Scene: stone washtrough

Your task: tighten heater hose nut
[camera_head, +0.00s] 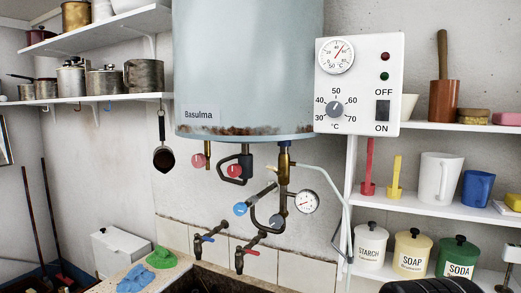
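The water heater (248,70) is a large pale blue tank on the wall, with rust along its lower rim. Several pipes and valves hang under it. A brass fitting (284,160) sits under the tank's right part. A pale thin hose (325,180) starts beside this fitting and curves down to the right. The hose nut is too small to tell apart from the fitting, and I cannot tell whether it is tight or loose. My gripper is not in view. A dark ribbed shape at the bottom right edge may be part of my arm.
A pressure gauge (306,202), a blue valve knob (240,209) and a red knob (235,170) crowd the pipes. A control box (385,70) is right of the tank. Two taps (240,257) (199,243) stand over the trough. Shelves (440,205) with jugs and tins stand right.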

